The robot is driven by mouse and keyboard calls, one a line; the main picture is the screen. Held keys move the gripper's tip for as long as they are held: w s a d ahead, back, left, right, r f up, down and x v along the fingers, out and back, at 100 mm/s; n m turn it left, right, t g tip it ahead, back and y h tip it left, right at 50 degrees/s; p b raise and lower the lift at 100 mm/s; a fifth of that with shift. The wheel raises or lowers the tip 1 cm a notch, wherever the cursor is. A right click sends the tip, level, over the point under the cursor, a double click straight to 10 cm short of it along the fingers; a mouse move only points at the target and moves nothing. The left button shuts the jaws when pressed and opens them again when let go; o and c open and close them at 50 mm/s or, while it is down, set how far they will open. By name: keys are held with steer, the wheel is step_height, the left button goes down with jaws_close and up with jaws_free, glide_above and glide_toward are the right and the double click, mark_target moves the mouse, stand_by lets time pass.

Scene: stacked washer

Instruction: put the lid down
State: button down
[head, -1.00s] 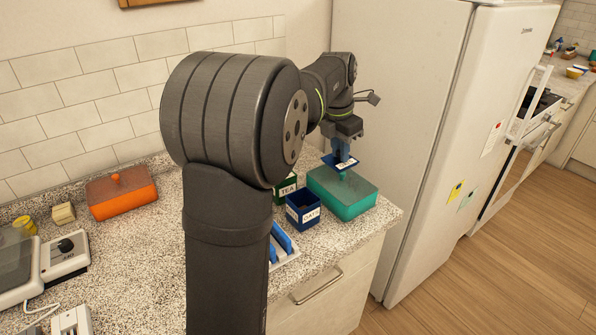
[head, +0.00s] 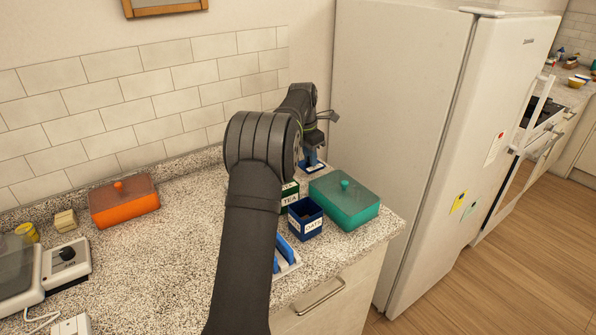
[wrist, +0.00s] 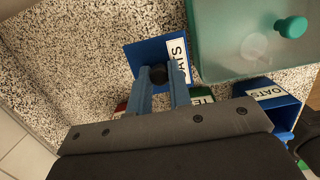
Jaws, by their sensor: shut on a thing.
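My gripper (wrist: 160,92) is shut on the black knob (wrist: 158,74) of a blue lid (wrist: 144,54) with a white OATS label. In the head view the lid (head: 315,168) is behind the teal box, low over the back of the counter. I cannot tell whether it touches the counter. The blue OATS canister (head: 305,221) stands open on the counter, in front of the TEA canister; it also shows at the right of the wrist view (wrist: 284,116). My arm hides part of the area left of the canisters.
The teal box (head: 343,200) with a knobbed lid stands right of the canisters, close to the held lid in the wrist view (wrist: 225,45). The green TEA canister (head: 290,200) is partly hidden. An orange box (head: 124,205) is far left. The fridge (head: 400,130) stands at the right.

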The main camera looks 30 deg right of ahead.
steer(key=w+f, duration=0.1)
steer(key=w+a+f, duration=0.1)
steer(key=w, duration=0.1)
steer(key=w+f, duration=0.1)
steer(key=shift+w+a, duration=0.25)
steer(key=shift+w, duration=0.05)
steer(key=shift+f, duration=1.95)
steer(key=shift+f, duration=0.1)
steer(key=c, duration=1.3)
jaws_free()
steer(key=r, duration=0.4)
steer(key=a+r, duration=0.1)
steer(key=r, duration=0.7)
steer(key=shift+a, duration=0.4)
